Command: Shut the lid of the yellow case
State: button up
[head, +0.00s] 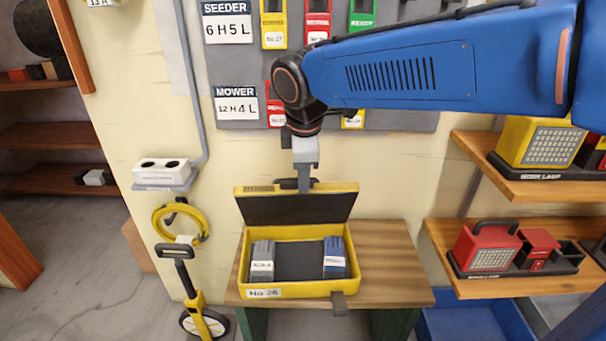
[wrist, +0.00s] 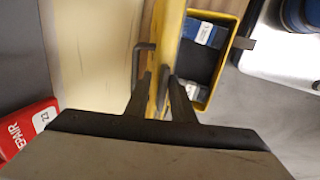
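The yellow case (head: 290,290) stands on a wooden bench, its lid (head: 338,187) raised at the back, roughly upright and leaning back a little. The case holds a grey block and a blue block on a dark lining. A dark handle shows at the lid's top edge. My gripper (head: 305,186) points down at the middle of that edge. In the wrist view, the fingers of my gripper (wrist: 161,78) are apart, one on each side of the lid's yellow edge (wrist: 172,30). I cannot tell whether they touch it.
A tool board (head: 235,65) hangs on the wall behind. The wooden bench (head: 385,265) has free room right of the case. Shelves with a yellow work lamp (head: 540,143) and a red lamp (head: 487,247) stand at right. A yellow measuring wheel (head: 203,320) stands at left.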

jog(key=s+r, duration=0.4)
jog(key=r, duration=0.3)
jog(key=shift+s, duration=0.4)
jog(key=shift+d, duration=0.1)
dwell(1.0)
jog(key=s+d+f+m, duration=0.5)
jog(key=d+m, duration=0.1)
jog(key=d, duration=0.3)
jog(key=s+d+f+m+t, duration=0.1)
jog(key=s+d+f+m, duration=0.4)
jog(key=d, duration=0.4)
jog(key=s+d+f+m, duration=0.5)
jog(key=d+f+m, duration=0.1)
jog(key=d, duration=0.3)
jog(key=shift+d+m, duration=0.35)
jog(key=shift+m, duration=0.35)
